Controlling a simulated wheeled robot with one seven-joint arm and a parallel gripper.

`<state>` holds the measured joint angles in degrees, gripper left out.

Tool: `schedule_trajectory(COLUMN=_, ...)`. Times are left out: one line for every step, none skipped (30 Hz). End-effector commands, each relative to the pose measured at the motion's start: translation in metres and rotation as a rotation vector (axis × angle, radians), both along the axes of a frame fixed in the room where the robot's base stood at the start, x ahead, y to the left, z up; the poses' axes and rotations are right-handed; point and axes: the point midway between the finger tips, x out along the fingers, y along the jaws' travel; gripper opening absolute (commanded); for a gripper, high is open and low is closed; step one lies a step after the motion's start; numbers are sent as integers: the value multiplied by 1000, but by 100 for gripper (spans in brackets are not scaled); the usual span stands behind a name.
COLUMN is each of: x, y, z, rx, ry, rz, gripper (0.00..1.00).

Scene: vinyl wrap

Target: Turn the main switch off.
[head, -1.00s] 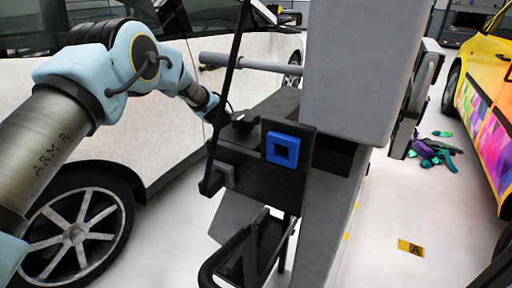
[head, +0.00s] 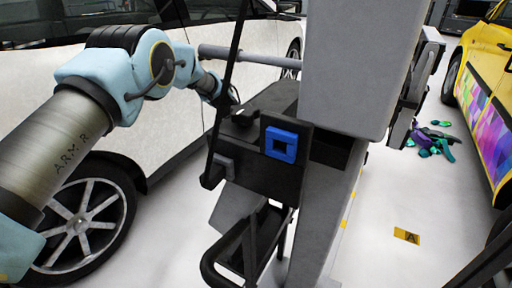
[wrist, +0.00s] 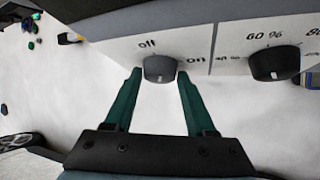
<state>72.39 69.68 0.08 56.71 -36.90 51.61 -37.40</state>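The main switch (wrist: 159,69) is a dark grey round knob on a light panel (wrist: 118,48), with "off" printed at its upper left and "on" at its right. I cannot tell clearly which label the knob points at. My gripper (wrist: 160,73) is open, with one green finger on each side of the knob. The fingertips flank it closely, with a thin gap seeming to show at each side. In the head view, my gripper's end is small and dark beside the machine, and the knob's face is hidden.
A second knob (wrist: 275,63) with percent marks sits to the right on the panel. The grey machine (head: 355,70) carries a blue square frame (head: 281,144) and a thin black pole. A white car (head: 90,80) stands close behind my arm. Coloured scraps (head: 432,143) lie at right.

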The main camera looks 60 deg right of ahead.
Motion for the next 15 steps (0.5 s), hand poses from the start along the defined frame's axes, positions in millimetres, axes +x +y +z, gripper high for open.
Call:
schedule_trajectory(x=0, y=0, z=0, rx=0, ry=0, rz=0, gripper=62)
schedule_trajectory(x=0, y=0, z=0, rx=0, ry=0, rz=0, gripper=66)
schedule_trajectory(x=0, y=0, z=0, rx=0, ry=0, rz=0, gripper=70)
schedule_trajectory(x=0, y=0, z=0, rx=-1, ry=0, rz=0, gripper=74)
schedule_trajectory(x=0, y=0, z=0, rx=-1, ry=0, rz=0, gripper=77)
schedule_trajectory(x=0, y=0, z=0, rx=-1, ry=0, rz=0, gripper=81)
schedule_trajectory(x=0, y=0, z=0, rx=-1, ry=0, rz=0, gripper=81)
schedule_trajectory(x=0, y=0, z=0, rx=-1, ry=-1, rz=1, gripper=81)
schedule_trajectory(x=0, y=0, z=0, rx=-1, ry=-1, rz=1, gripper=81)
schedule_trajectory(x=0, y=0, z=0, rx=-1, ry=-1, rz=1, gripper=81)
schedule_trajectory(x=0, y=0, z=0, rx=-1, ry=-1, rz=1, gripper=81)
schedule_trajectory(x=0, y=0, z=0, rx=-1, ry=-1, rz=1, gripper=81)
schedule_trajectory(x=0, y=0, z=0, rx=-1, ry=-1, rz=1, gripper=81)
schedule_trajectory(x=1, y=0, z=1, rx=-2, ry=0, rz=1, gripper=81)
schedule_trajectory(x=1, y=0, z=1, rx=-2, ry=0, rz=1, gripper=81)
